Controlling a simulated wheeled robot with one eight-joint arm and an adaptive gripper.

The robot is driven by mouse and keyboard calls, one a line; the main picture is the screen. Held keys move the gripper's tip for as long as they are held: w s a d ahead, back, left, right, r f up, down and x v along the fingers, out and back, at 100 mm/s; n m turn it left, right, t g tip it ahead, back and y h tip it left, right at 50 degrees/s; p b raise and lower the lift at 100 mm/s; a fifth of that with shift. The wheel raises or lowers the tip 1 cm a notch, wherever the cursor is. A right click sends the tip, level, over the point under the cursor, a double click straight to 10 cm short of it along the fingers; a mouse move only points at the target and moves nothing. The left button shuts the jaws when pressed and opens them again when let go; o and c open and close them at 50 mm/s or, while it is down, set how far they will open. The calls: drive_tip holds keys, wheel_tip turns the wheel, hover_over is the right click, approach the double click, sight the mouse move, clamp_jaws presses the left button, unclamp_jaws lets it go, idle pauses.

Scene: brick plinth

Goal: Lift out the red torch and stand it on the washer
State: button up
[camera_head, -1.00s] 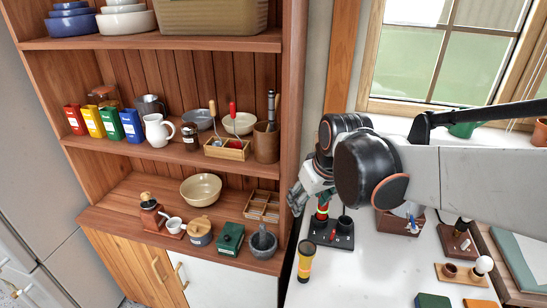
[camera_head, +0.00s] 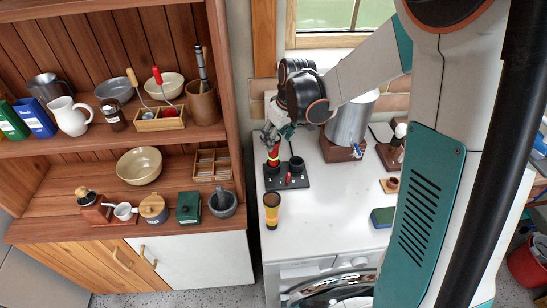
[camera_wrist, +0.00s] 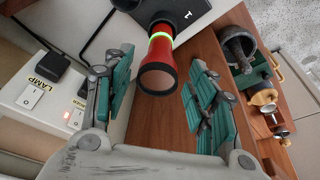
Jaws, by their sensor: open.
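The red torch (camera_head: 274,156), with a glowing green ring, stands upright in the black holder (camera_head: 292,180) on the white washer top (camera_head: 325,215). In the wrist view the torch (camera_wrist: 160,55) points its round dark end at the camera, and the holder (camera_wrist: 193,10) shows a label "1" behind it. My gripper (camera_head: 271,136) is over the torch in the head view. In the wrist view my gripper (camera_wrist: 158,95) is open, with one teal finger each side of the torch, apart from it. The torch's lower end is hidden in the holder.
A yellow torch (camera_head: 271,210) stands upright on the washer in front of the holder. A brown box with a metal cylinder (camera_head: 347,122) is right of the holder. The shelf unit (camera_head: 225,110) rises on the left. Bare white top lies between the yellow torch and the blue-green sponge (camera_head: 382,217).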

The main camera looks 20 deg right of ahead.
sight(273, 154)
drive_tip(key=b+x, duration=0.2)
drive_tip(key=x, duration=0.6)
drive_tip(key=shift+f, duration=0.15)
drive_tip(key=shift+s, duration=0.1)
drive_tip(key=shift+c, duration=0.6)
drive_tip(key=c, duration=1)
